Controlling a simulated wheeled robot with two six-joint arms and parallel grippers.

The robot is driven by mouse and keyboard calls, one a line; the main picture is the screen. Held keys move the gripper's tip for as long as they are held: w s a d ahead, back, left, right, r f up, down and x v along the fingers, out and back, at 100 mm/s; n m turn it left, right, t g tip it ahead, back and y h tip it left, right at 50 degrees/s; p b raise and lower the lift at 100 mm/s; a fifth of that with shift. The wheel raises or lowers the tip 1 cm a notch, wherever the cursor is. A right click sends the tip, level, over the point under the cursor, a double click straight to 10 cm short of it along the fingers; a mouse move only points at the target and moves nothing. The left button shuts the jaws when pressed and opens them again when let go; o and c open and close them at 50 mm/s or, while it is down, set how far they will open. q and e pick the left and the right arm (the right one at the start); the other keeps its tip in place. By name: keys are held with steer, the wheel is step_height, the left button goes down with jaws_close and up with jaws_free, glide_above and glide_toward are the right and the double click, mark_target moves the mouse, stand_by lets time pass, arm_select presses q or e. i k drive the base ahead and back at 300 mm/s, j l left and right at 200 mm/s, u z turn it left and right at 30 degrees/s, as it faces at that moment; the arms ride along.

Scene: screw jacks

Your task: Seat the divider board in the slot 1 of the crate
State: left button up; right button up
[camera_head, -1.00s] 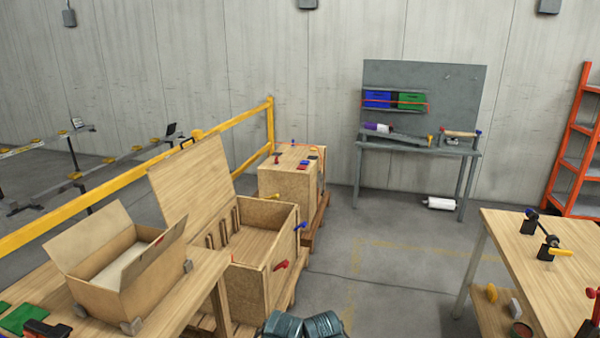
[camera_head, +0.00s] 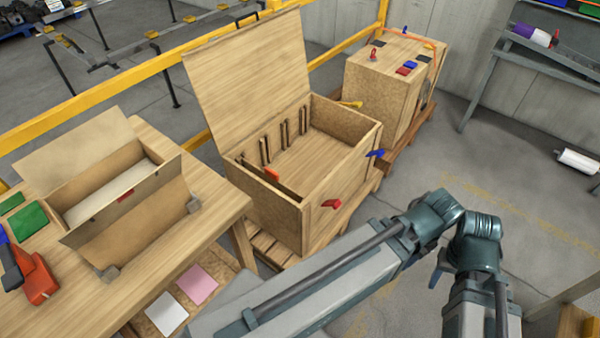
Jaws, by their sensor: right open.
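The wooden crate (camera_head: 343,131) stands open, its lid (camera_head: 247,80) tilted up at the back left. Several slotted uprights (camera_head: 265,150) line its inner wall. The edge of a thin board with an orange tab (camera_head: 272,174) shows low inside the crate's near end; I cannot tell whether it is the divider board or how deep it sits. No slot number is readable. My right arm (camera_head: 330,275) crosses the bottom of the view in front of the crate, apart from it. Its fingertips cannot be made out. My left gripper is out of view.
An open cardboard box (camera_head: 125,220) stands on the wooden table (camera_head: 205,245) at left, beside a red-orange tool (camera_head: 38,280). A closed crate (camera_head: 385,85) stands behind the open one. A yellow rail (camera_head: 95,105) runs behind.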

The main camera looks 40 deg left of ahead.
mark_target(318, 146)
steer(key=i+z, duration=0.3)
steer(key=i, duration=0.45)
steer(key=i+j+z, duration=0.25)
steer(key=i, duration=0.55)
steer(key=i+l+u, duration=0.1)
steer(key=u, duration=2.5)
steer(key=j+u, duration=0.25)
steer(key=u, duration=0.25)
steer(key=k, duration=0.05)
